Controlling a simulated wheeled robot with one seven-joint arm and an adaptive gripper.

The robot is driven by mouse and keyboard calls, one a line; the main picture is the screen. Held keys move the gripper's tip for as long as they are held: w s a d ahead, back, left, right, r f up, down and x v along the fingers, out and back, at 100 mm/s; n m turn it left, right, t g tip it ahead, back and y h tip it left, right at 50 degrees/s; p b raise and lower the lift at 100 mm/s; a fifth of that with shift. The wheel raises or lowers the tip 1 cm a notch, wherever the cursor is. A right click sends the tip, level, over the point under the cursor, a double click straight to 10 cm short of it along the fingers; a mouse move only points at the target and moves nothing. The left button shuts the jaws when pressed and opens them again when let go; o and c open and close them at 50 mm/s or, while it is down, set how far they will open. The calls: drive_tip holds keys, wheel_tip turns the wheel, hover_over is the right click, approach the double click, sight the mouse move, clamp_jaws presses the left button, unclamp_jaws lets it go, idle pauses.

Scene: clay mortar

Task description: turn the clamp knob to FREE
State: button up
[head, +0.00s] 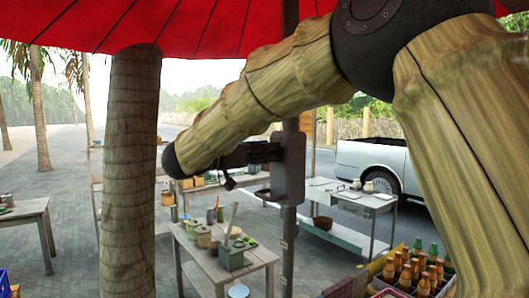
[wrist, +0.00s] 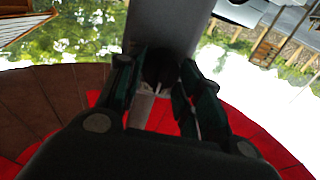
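A grey clamp body (head: 288,168) is fixed to the dark upright pole (head: 289,240) under the red canopy. My gripper (head: 268,153) reaches it from the left, with its dark fingers at the clamp's face. In the wrist view the grey clamp body (wrist: 165,22) is at the top centre. A dark rounded part (wrist: 161,66), which looks like the knob, sits between the two fingertips of my gripper (wrist: 163,75). The fingers are apart, one on each side of it. Whether they press on it is too dark to tell. No FREE marking or knob pointer is readable.
A thick trunk-like post (head: 130,180) stands left of my gripper. A wooden table (head: 262,258) with pots is below the clamp. A metal side table (head: 350,200), a white pickup (head: 375,160) and a crate of bottles (head: 412,272) are to the right. The red canopy (head: 200,25) hangs overhead.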

drive_tip(key=c, duration=0.3)
drive_tip(key=shift+f+b, duration=0.15)
drive_tip(key=shift+b, duration=0.25)
drive_tip(key=shift+f+m+b, duration=0.15)
drive_tip(key=shift+m+b, duration=0.45)
drive_tip(key=shift+b, duration=0.2)
drive_tip(key=shift+s+d+m+b, duration=0.1)
drive_tip(key=shift+m+b, duration=4.05)
drive_tip(key=shift+b, duration=1.75)
drive_tip(key=shift+s+d+m+b, duration=0.1)
drive_tip(key=shift+m+b, duration=4.05)
drive_tip(key=shift+b, duration=1.7)
